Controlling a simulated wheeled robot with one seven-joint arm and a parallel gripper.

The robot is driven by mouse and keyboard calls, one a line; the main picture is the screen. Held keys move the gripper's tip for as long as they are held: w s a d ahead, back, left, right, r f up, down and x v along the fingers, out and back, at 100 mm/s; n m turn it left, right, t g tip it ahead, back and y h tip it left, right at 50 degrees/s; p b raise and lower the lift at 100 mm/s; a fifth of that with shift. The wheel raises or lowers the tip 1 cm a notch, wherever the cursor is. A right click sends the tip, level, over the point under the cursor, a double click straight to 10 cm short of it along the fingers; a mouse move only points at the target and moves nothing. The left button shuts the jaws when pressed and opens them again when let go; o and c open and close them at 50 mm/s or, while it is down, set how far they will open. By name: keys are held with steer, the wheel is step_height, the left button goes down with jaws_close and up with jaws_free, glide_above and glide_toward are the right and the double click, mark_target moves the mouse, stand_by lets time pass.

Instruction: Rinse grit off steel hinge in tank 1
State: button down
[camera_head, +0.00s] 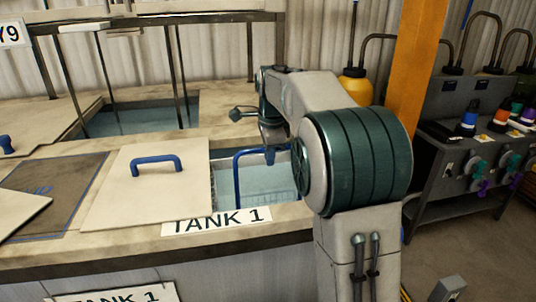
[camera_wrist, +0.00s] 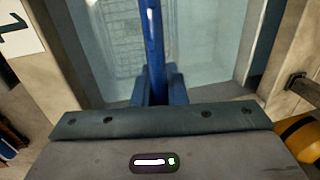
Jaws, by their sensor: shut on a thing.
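Tank 1 (camera_head: 224,190) is an open, water-filled bay in the bench, with a "TANK 1" label (camera_head: 216,220) on its front rim. My gripper (camera_head: 270,156) is over the opening, pointing down. In the wrist view its blue fingers (camera_wrist: 158,84) are shut on a blue bar handle (camera_wrist: 152,35). The handle (camera_head: 237,172) also shows in the head view, reaching down into the tank. A wire mesh basket (camera_wrist: 118,38) shows pale through the water in the wrist view. I cannot make out the steel hinge or any grit.
A pale lid (camera_head: 140,205) with a blue handle (camera_head: 156,165) lies left of the opening. Another open tank (camera_head: 140,120) with upright posts is behind. An orange post (camera_head: 414,60) and a dark bench (camera_head: 465,165) with bottles and knobs stand to the right.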

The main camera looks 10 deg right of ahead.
steer(key=shift+d+r, duration=0.1)
steer(key=shift+d, duration=1.1)
steer(key=shift+a+p, duration=0.5)
steer(key=shift+a, duration=2)
steer(key=shift+d, duration=1.2)
step_height(320, 180, up, 22)
steer(key=p, duration=1.6)
